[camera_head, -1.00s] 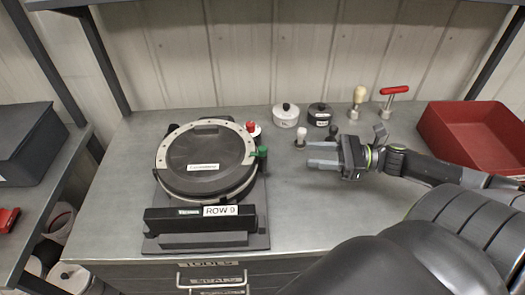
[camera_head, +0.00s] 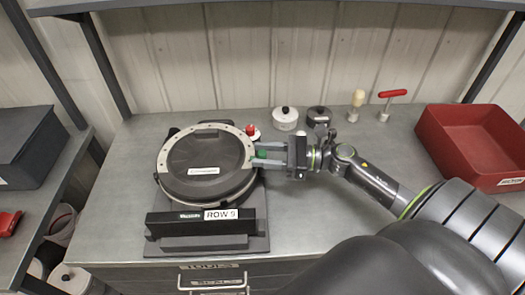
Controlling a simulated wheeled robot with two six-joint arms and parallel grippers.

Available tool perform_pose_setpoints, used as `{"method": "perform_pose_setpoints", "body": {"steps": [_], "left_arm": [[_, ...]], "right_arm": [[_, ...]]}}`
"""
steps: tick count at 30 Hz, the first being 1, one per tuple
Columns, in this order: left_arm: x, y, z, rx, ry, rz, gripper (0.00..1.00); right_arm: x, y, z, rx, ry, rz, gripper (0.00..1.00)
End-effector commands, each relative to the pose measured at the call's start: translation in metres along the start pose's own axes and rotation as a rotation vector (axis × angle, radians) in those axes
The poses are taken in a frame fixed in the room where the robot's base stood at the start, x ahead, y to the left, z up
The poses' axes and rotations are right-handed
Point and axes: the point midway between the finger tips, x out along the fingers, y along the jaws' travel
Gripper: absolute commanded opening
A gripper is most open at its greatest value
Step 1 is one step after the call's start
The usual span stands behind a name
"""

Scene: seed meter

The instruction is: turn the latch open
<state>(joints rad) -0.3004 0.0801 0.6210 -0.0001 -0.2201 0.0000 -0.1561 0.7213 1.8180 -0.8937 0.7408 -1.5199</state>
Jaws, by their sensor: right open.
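The seed meter (camera_head: 205,149) is a round dark housing with a pale bolted rim. It stands on a dark base plate (camera_head: 262,225) behind a black bar labelled ROW 9 (camera_head: 180,225). A green-tipped latch (camera_head: 262,153) sits on its right side. My right gripper (camera_head: 262,156) is open, its fingers pointing left at the meter's right edge. The green tip shows between or just beside the fingers; I cannot tell whether they touch it. A red knob (camera_head: 250,129) stands just behind. My left gripper is not in view.
Two lidded pots, one white (camera_head: 285,118) and one dark (camera_head: 318,117), stand behind my right gripper. A wooden-handled tool (camera_head: 357,101) and a red T-handle (camera_head: 392,94) stand farther right. A red bin (camera_head: 470,140) is at the right. The table's front right is partly covered by my arm.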

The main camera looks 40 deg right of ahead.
Motion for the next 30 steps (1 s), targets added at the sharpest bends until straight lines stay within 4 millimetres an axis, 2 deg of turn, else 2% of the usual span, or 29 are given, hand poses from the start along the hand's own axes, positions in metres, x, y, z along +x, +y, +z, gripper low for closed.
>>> {"method": "perform_pose_setpoints", "body": {"steps": [12,22,30], "left_arm": [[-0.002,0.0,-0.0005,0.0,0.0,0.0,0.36],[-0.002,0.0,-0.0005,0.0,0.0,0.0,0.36],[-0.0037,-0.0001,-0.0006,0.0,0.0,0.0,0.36]], "right_arm": [[0.0061,0.0001,-0.0003,0.001,0.001,0.0,0.4],[0.006,0.0001,-0.0003,0.001,0.001,0.0,0.0],[0.0062,0.0004,-0.0003,0.001,0.002,-0.027,0.0]]}}
